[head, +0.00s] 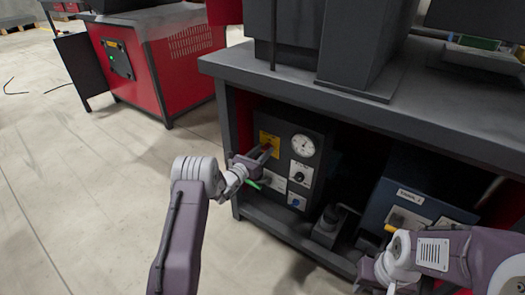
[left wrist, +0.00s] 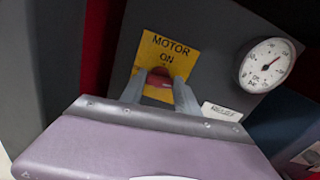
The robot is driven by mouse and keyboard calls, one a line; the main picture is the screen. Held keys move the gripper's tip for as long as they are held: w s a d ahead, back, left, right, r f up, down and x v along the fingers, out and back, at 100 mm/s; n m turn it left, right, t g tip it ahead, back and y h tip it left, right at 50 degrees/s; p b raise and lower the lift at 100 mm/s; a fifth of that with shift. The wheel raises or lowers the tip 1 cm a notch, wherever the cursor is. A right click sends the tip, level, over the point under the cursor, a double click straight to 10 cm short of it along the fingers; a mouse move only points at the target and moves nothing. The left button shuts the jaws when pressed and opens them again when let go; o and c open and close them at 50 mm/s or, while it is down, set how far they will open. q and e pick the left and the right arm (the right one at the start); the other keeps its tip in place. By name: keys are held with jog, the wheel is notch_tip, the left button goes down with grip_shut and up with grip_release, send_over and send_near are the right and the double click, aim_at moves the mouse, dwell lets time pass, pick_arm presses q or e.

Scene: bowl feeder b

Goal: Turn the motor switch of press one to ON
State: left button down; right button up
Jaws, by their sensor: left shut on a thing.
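The motor switch is a red knob (left wrist: 159,77) on a yellow plate (left wrist: 170,52) marked MOTOR and ON, seen in the left wrist view. In the head view the yellow plate (head: 269,141) is at the upper left of a dark control panel (head: 318,143). My left gripper (head: 266,153) reaches the panel from the front left. Its fingers (left wrist: 160,92) are shut on the red knob, one on each side, and hide part of it and the plate's lower part. My right gripper (head: 373,274) is low at the right, away from the panel, with its fingers unclear.
A round gauge (head: 303,146) and a black knob (head: 299,177) sit right of the switch. The bench top (head: 300,83) overhangs the panel. A blue box (head: 405,192) stands to the right. A red cabinet (head: 180,65) is behind left. The floor (head: 90,200) at left is clear.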

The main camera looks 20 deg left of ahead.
pick_arm(q)
jog(key=n+p, duration=0.2)
jog(key=n, duration=0.1)
jog(key=shift+n, duration=0.3)
jog(key=n+p, duration=0.3)
jog(key=n, duration=0.1)
jog(key=shift+a, duration=0.1)
jog(key=n+p, duration=0.1)
jog(key=n, duration=0.3)
jog(key=shift+f+n+p, duration=0.15)
jog(key=shift+n+p, duration=0.15)
jog(key=shift+n, duration=0.1)
jog(key=shift+f+n+p, duration=0.15)
jog(key=shift+n+p, duration=0.35)
jog(key=shift+n, duration=1.3)
jog(key=c, duration=0.9)
grip_release()
